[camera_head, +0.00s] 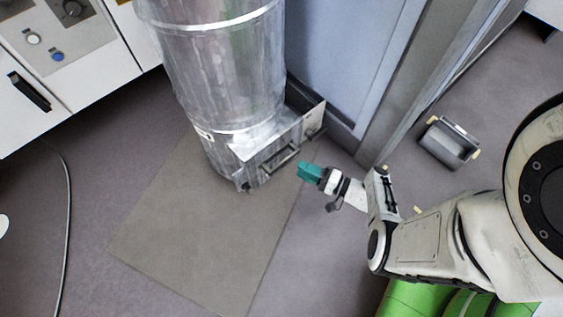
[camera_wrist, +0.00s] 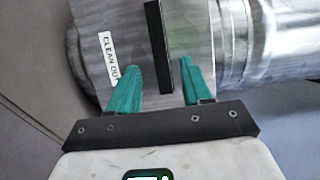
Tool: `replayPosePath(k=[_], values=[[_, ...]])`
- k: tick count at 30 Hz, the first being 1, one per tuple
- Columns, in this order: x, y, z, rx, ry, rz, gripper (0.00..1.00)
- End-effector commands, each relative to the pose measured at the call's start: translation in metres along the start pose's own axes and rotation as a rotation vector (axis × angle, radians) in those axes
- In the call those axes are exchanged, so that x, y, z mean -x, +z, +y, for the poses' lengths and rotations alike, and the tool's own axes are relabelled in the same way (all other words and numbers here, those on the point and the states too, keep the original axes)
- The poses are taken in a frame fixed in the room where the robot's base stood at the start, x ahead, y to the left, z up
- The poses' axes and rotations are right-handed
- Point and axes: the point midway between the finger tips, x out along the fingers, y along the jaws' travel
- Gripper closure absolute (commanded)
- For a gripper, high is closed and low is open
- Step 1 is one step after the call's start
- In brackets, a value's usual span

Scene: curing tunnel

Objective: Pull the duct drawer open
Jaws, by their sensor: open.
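The duct (camera_head: 222,65) is a shiny metal cylinder standing on the floor. At its foot is the duct drawer (camera_head: 262,158), a metal front with a dark bar handle (camera_head: 282,158). In the wrist view the drawer front (camera_wrist: 184,62) carries a "CLEAN OUT" label (camera_wrist: 108,55), and the black handle (camera_wrist: 158,48) runs upright in the picture. My gripper (camera_head: 304,171) has teal fingers and is to the right of the handle in the head view. In the wrist view my gripper (camera_wrist: 162,80) is open, with the handle's end between the fingers, apparently touching neither. Whether the drawer is shut I cannot tell.
A flat grey-brown mat (camera_head: 190,235) lies in front of the duct. A blue-grey panel (camera_head: 335,60) stands close behind it. A small grey bin (camera_head: 448,146) sits on the floor at right. A white control cabinet (camera_head: 75,55) is at upper left, with a cable (camera_head: 68,220) below.

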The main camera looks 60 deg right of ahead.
Motion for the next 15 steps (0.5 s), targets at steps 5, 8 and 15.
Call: replayPosePath(k=[5, 8, 15], values=[[-0.035, 0.001, 0.001, 0.002, 0.0, -0.006, 0.51], [-0.052, 0.001, 0.001, 0.002, 0.0, -0.005, 0.51], [-0.076, 0.001, 0.001, 0.001, 0.001, -0.004, 0.51]])
